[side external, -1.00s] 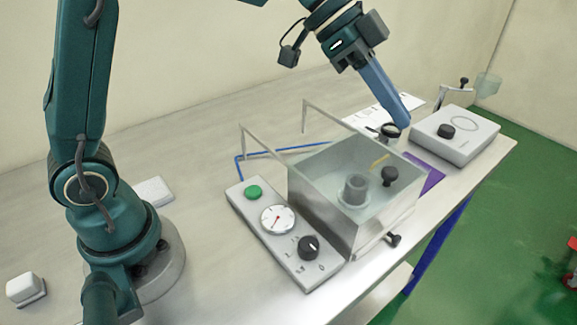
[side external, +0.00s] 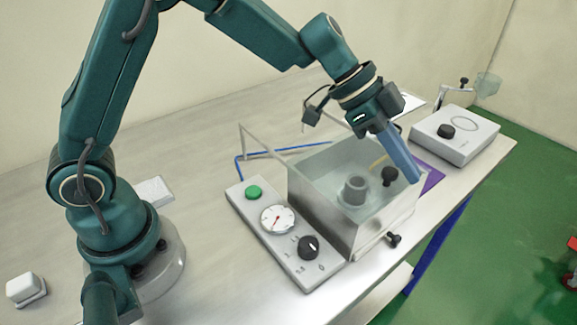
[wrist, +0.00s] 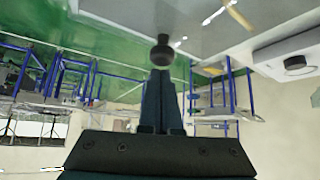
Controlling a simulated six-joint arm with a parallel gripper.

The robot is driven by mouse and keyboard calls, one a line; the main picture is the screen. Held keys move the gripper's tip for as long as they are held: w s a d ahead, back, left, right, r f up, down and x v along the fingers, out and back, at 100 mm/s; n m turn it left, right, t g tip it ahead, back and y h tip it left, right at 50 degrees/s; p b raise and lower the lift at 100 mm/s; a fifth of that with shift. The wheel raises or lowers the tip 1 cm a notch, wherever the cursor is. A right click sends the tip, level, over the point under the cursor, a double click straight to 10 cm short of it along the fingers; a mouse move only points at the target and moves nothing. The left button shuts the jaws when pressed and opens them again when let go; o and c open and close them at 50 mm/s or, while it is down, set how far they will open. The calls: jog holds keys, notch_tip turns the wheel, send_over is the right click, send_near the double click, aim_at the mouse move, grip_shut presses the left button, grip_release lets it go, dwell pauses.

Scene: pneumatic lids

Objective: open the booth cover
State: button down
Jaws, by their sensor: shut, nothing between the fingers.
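The booth is a metal-walled box (side external: 322,212) on the bench, with a clear cover (side external: 335,158) that appears to lie flat over its top. A black knob (side external: 389,176) stands on the cover near its right edge. A grey cylinder (side external: 356,189) shows through the cover. My gripper (side external: 415,178) is shut and empty, its blue fingers pointing down beside the knob, at the booth's right edge. In the wrist view, the knob (wrist: 162,52) appears just beyond the shut fingertips (wrist: 160,76). I cannot tell whether they touch.
A grey control panel (side external: 290,260) left of the booth carries a green button (side external: 254,193), a gauge (side external: 277,219) and a black dial (side external: 309,247). A black-ended fitting (side external: 394,239) sticks out low at the booth's front. A grey box with a knob (side external: 455,135) stands behind right.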

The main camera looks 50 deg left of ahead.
jog(key=shift+s+a, duration=0.2)
jog(key=shift+a, duration=0.25)
jog(key=a, duration=1.6)
jog(key=shift+a, duration=0.15)
